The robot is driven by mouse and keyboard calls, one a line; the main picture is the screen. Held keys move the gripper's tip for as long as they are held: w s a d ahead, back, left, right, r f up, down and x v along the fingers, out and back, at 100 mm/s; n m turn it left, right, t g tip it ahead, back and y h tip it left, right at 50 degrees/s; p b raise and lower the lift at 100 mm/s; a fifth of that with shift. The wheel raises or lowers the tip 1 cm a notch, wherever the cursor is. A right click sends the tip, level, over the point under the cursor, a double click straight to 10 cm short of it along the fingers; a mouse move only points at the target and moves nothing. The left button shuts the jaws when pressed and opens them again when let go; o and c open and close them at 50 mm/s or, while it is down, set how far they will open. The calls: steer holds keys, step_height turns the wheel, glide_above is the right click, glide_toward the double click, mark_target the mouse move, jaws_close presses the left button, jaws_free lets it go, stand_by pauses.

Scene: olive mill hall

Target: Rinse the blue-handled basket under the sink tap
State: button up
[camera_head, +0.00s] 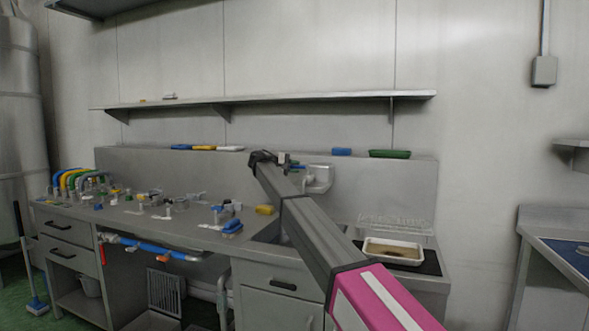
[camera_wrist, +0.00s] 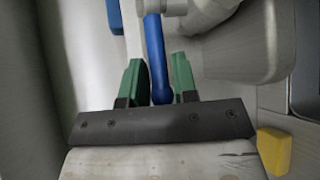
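My gripper (camera_wrist: 158,72) has two green fingers, one on each side of a blue lever (camera_wrist: 154,45). Gaps show between lever and fingers, so it is open. In the head view my gripper (camera_head: 284,160) is at the wall tap (camera_head: 318,179) above the sink, by the tap's blue lever (camera_head: 298,167). My arm hides much of the sink (camera_head: 268,234). I cannot make out the blue-handled basket for certain; small items with blue parts (camera_head: 222,211) stand on the counter left of the sink, and coloured curved handles (camera_head: 80,180) stand at the far left.
A yellow block (camera_head: 265,210) lies at the sink's back left edge, and in the wrist view (camera_wrist: 274,151). A blue brush-like item (camera_head: 232,227) lies near the counter front. A pale tray (camera_head: 393,250) is right of the sink. A shelf (camera_head: 270,99) runs above.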

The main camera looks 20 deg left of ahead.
jaws_close()
steer(key=shift+s+d+n+t+y, duration=0.15)
steer(key=shift+s+n+t+y, duration=0.4)
steer(key=shift+n+t+y, duration=0.15)
steer(key=shift+s+n+t+y, duration=0.4)
steer(key=shift+n+t+y, duration=0.5)
steer(key=shift+n+y, duration=0.15)
steer(key=shift+o, duration=2.1)
jaws_free()
